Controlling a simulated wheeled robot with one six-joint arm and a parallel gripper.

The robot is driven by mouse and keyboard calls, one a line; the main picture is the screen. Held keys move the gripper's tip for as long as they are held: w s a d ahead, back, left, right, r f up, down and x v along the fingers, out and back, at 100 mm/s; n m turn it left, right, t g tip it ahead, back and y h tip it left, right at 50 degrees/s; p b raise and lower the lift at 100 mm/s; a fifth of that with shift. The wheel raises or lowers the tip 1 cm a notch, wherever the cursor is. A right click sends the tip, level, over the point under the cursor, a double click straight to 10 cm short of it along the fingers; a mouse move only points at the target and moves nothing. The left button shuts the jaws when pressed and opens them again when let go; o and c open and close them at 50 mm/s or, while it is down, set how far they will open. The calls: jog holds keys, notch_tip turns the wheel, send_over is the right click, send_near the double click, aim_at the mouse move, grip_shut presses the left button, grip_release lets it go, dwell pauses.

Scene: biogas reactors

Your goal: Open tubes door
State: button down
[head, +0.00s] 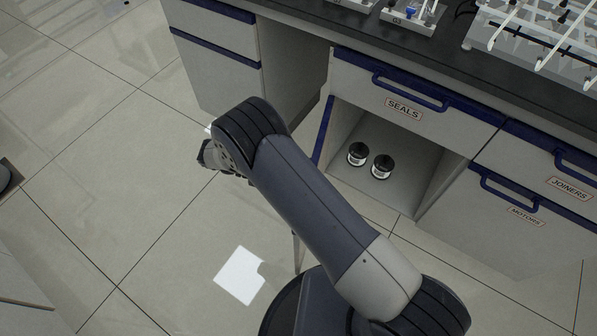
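The cabinet compartment (400,165) under the drawer labelled SEALS is open, and two dark jars with white labels stand inside. Its door (322,133) is swung outward at the left side of the opening. I see it nearly edge-on as a blue strip, and my arm hides its lower part. No TUBES label is readable. My arm reaches across the front of the cabinet, left of the opening. The dark end of my arm (213,156) shows past the elbow over the floor, apart from the visible part of the door. My fingers cannot be made out.
The SEALS drawer (412,98) is shut above the opening. Shut fronts labelled JOINERS (568,187) and MOTORS (524,215) are to the right. The dark countertop (460,62) holds racks and small parts.

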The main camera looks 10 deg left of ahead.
dwell(0.3)
jog(key=c, duration=1.6)
grip_release()
jog(key=shift+w, duration=0.1)
jog(key=shift+o, duration=0.2)
jog(key=shift+r, duration=0.1)
